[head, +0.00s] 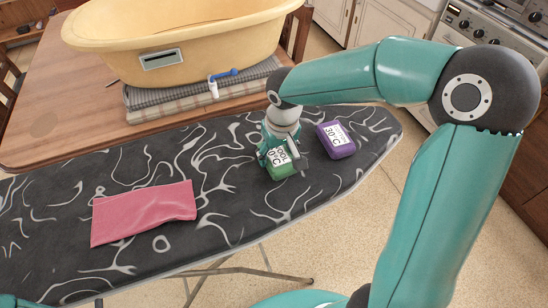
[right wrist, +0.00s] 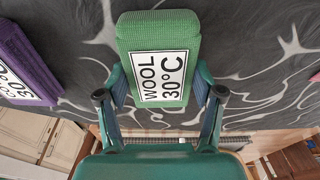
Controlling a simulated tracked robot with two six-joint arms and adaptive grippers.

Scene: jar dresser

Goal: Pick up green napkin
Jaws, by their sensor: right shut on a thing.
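The green napkin (head: 282,170) is a small folded block with a white label at the right part of the ironing board. In the right wrist view the napkin (right wrist: 130,38) carries a label reading "WOOL 30°C". My right gripper (head: 285,157) comes down over it and is shut on it. In the right wrist view the fingers of the gripper (right wrist: 163,90) press on its left and right sides. I cannot tell whether the napkin touches the board. My left gripper is not in view.
A purple labelled block (head: 336,140) lies on the patterned ironing board (head: 150,165) just right of the napkin. A pink cloth (head: 143,212) lies at the left. A wooden table (head: 60,110) behind bears a yellow tub (head: 185,35) on folded cloths (head: 190,101).

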